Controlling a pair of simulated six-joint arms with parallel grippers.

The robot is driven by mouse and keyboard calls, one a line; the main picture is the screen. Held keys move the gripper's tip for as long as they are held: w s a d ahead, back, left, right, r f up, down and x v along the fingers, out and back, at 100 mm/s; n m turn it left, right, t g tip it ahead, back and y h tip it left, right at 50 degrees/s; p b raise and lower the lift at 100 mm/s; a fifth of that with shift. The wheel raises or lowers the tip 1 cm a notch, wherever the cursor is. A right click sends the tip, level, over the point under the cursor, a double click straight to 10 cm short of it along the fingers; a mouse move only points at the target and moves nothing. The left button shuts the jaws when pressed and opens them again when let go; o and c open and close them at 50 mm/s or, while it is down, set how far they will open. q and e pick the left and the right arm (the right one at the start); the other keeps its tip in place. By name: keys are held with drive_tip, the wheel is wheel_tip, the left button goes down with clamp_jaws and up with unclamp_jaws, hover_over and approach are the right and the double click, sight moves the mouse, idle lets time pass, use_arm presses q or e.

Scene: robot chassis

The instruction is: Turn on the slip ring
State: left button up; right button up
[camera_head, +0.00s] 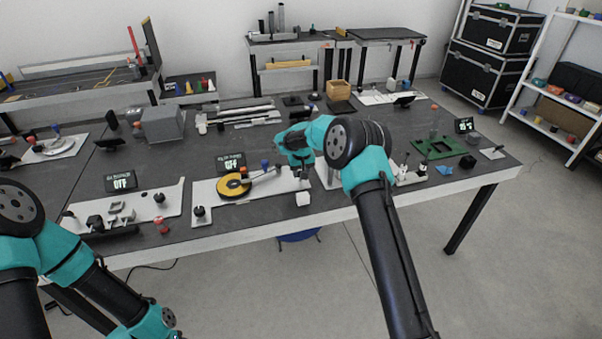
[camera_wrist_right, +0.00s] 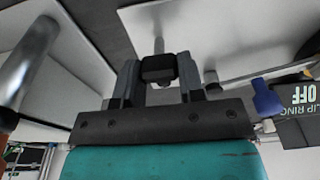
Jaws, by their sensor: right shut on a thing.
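The slip ring device is a yellow ring around a dark disc (camera_head: 233,185) on a white base plate (camera_head: 225,206). Its display (camera_head: 231,163) reads OFF; it also shows at the right of the right wrist view (camera_wrist_right: 300,98). A blue knob (camera_head: 265,163) stands beside the ring and shows in the right wrist view (camera_wrist_right: 267,97). My right gripper (camera_head: 302,178) is at the right end of this plate. In the right wrist view its fingers (camera_wrist_right: 160,70) are shut on a black piece (camera_wrist_right: 158,67) with a metal shaft. My left gripper is out of frame.
Another device with an OFF display (camera_head: 121,182) stands to the left. A green board (camera_head: 440,148) lies to the right.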

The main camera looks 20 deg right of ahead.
drive_tip(key=shift+w+g, duration=0.45)
drive_tip(key=shift+g, duration=0.35)
drive_tip(key=shift+w+f+g, duration=0.1)
drive_tip(key=shift+w+g, duration=0.5)
drive_tip(key=shift+g, duration=0.7)
idle(0.3)
drive_tip(key=o, duration=0.9)
drive_tip(key=shift+o, duration=0.2)
drive_tip(key=shift+d, duration=0.1)
